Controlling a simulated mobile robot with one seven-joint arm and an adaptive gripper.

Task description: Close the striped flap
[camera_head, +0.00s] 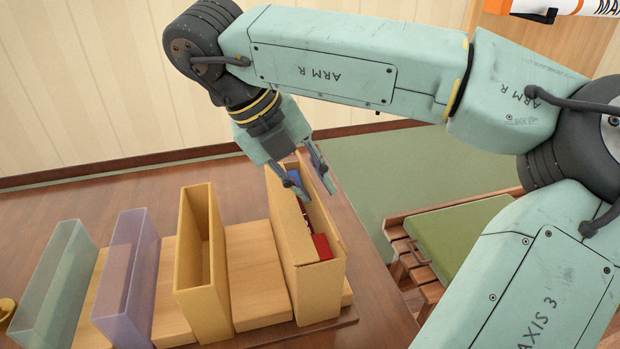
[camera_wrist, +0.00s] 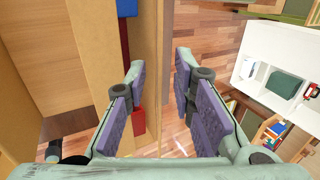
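No striped flap can be made out in either view. My gripper (camera_head: 309,174) points down at the far end of the open tan box (camera_head: 319,290), the rightmost in the row. The wrist view shows my gripper (camera_wrist: 160,85) open, its purple-padded fingers apart. A tan upright panel (camera_wrist: 150,35) of the box runs up between and beyond the fingers. I cannot tell whether either finger touches it. The left finger is over the box's inside, the right one over its outer side. Red (camera_head: 322,246) and blue items stand inside the box, partly hidden by its walls and my gripper.
Left of the box stand a yellow open holder (camera_head: 203,290), a purple translucent one (camera_head: 127,290) and a greenish translucent one (camera_head: 52,290), with wooden slats between. A slatted bench with a green cushion (camera_head: 455,235) is at the right. Green floor lies behind.

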